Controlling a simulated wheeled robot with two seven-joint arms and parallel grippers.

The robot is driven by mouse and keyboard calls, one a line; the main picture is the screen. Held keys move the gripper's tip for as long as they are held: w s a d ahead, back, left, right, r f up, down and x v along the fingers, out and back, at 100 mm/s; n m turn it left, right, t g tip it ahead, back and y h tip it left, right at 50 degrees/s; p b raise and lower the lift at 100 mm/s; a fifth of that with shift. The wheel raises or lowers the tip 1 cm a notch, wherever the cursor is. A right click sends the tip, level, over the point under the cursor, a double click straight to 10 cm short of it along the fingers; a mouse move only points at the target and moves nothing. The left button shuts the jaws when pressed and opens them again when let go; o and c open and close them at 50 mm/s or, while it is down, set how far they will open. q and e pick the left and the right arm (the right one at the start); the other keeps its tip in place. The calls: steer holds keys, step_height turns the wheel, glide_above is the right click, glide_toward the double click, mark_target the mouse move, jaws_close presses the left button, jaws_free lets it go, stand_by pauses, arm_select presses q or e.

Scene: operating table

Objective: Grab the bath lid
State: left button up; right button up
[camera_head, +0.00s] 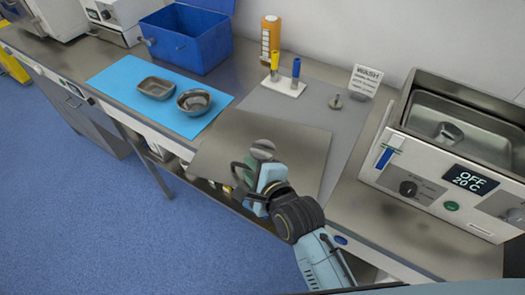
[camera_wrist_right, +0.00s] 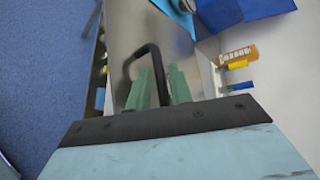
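The bath lid (camera_head: 305,152) is a flat grey metal sheet near the front edge of the worktop, partly over the grey mat. Its black loop handle (camera_wrist_right: 129,73) shows in the right wrist view, with one leg between the green fingers of my right gripper (camera_wrist_right: 160,80). Whether the lid is raised off the worktop is hard to tell. My left gripper is not in view.
The water bath (camera_head: 415,180), with an open basin and an "OFF 20 C" display, stands at right.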

steer(key=shift+x, duration=0.9)
jaws_close()
steer(key=shift+r, duration=0.15)
